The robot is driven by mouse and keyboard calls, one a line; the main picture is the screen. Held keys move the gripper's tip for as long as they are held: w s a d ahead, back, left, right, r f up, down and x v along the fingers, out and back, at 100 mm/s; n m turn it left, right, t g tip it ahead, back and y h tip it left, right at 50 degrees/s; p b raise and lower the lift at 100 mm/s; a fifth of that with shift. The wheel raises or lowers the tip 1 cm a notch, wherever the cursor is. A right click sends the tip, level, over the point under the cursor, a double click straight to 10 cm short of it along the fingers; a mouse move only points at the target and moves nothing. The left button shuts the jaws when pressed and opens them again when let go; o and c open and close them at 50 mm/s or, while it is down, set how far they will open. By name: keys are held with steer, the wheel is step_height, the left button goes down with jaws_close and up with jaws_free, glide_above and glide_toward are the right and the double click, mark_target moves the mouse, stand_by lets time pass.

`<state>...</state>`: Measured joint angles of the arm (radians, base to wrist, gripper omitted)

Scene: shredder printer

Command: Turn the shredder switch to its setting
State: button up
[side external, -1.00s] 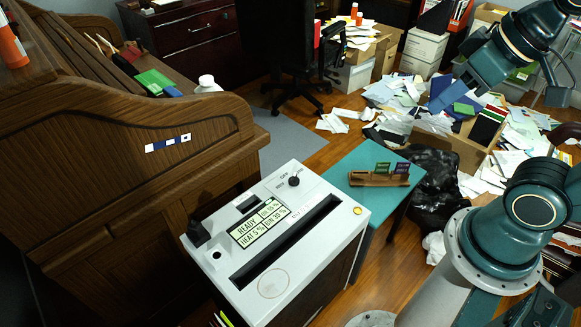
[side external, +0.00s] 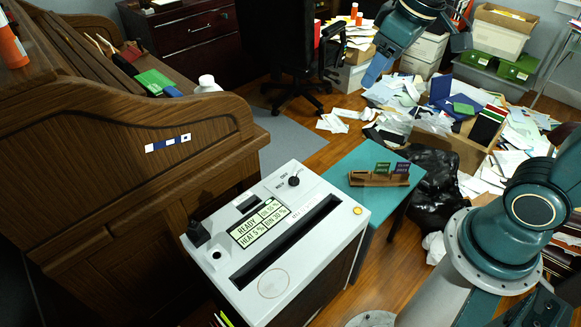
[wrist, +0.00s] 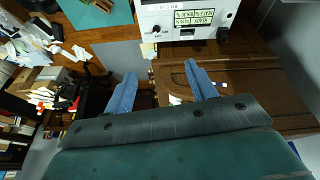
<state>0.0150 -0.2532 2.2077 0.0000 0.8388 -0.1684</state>
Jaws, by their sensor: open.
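The white-topped shredder (side external: 275,240) stands beside the wooden desk in the side view. Its round black switch knob (side external: 294,181) is near the far edge of the top, with small lettering around it too fine to read. The knob also shows at the upper middle of the wrist view (wrist: 156,29). The shredder's display panel (side external: 259,223) shows READY and percentages. My gripper (side external: 373,75) is in the air beyond the shredder, well apart from the knob. In the wrist view its two blue fingers (wrist: 160,72) are spread with nothing between them.
A wooden roll-top desk (side external: 130,130) rises at the left of the shredder. A teal table (side external: 345,180) with a wooden card holder (side external: 379,179) stands at its right. A black chair (side external: 290,60) and scattered papers lie beyond. The air above the shredder is clear.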

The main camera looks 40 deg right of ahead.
steer(key=w+f+n+g, duration=0.1)
steer(key=w+f, duration=0.4)
steer(key=w, duration=0.4)
steer(key=n+g, duration=0.3)
glide_above(294, 176)
step_height(294, 176, down, 27)
steer(key=shift+f, duration=6.8)
steer(key=shift+c, duration=0.3)
steer(key=c, duration=0.9)
